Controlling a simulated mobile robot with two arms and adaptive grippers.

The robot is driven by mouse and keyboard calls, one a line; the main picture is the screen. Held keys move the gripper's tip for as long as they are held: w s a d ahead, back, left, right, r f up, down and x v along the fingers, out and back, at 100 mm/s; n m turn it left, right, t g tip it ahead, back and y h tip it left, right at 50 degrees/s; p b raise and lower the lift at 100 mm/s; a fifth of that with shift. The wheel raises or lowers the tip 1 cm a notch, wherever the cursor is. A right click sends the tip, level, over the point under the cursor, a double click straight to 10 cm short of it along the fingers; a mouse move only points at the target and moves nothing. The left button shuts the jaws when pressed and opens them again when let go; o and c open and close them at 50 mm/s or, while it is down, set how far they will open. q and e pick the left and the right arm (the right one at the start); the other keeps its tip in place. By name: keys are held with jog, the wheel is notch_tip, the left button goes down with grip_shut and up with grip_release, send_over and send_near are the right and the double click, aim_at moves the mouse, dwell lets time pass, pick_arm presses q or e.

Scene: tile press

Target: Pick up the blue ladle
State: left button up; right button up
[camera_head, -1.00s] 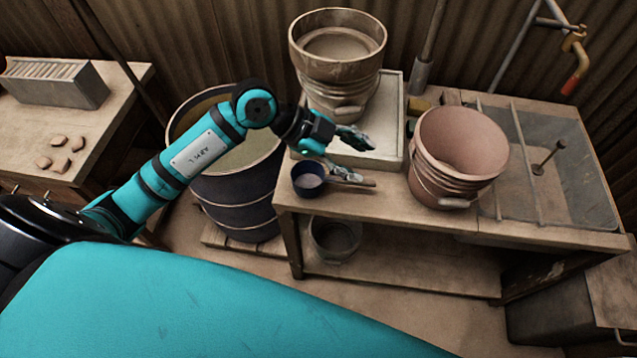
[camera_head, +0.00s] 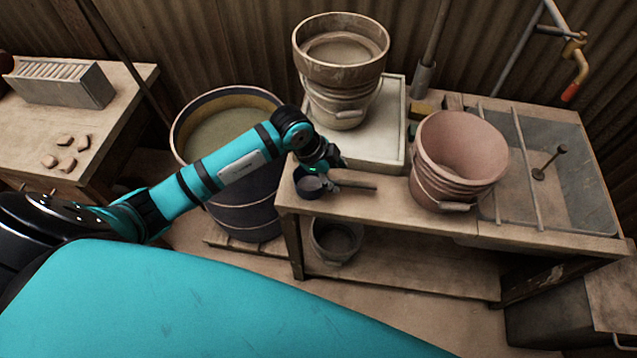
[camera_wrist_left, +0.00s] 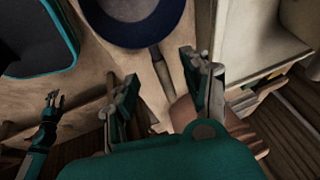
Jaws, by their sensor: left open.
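The blue ladle (camera_head: 309,188) lies on the wooden bench near its left front corner, its handle pointing right in the head view. My left gripper (camera_head: 328,176) is just over the ladle and partly hides its cup and the near part of the handle. In the left wrist view the ladle's round cup (camera_wrist_left: 135,38) is at the top, cut off by the edge. There my left gripper (camera_wrist_left: 158,76) is open, with its fingers on either side of the handle and nothing clearly gripped. A small gripper at the left, likely my right one (camera_wrist_left: 54,103), shows too small to judge.
A pink bucket (camera_head: 437,180) stands on the bench right of the ladle. Behind, a brown bucket (camera_head: 340,85) stands on a pale block (camera_head: 393,125). A dark barrel (camera_head: 243,205) is left of the bench. Bare bench top (camera_head: 370,208) lies in front of the handle.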

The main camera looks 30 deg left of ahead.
aim_at(341, 181)
pick_arm(q)
jog(key=shift+p+x, duration=0.5)
jog(key=shift+x, duration=2.2)
grip_shut()
